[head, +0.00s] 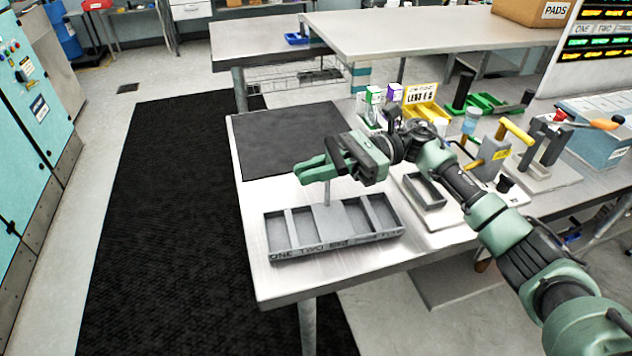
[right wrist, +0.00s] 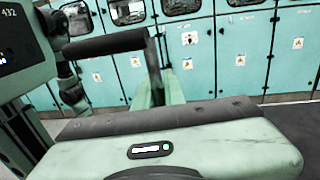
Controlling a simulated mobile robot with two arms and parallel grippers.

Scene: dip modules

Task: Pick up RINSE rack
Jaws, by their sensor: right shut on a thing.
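A dark grey module tray (head: 290,251) with several compartments stands at the front of the bench. The right wrist view shows mostly my gripper's body, not the rack. My left gripper is not in view.
A dark mat (head: 280,140) lies clear behind the tray. A small grey tray (head: 425,190) on a white board stands to the right. Small boxes, a yellow bin (head: 425,100) and green trays (head: 490,102) fill the back right. Teal cabinets (right wrist: 200,70) stand beyond the aisle.

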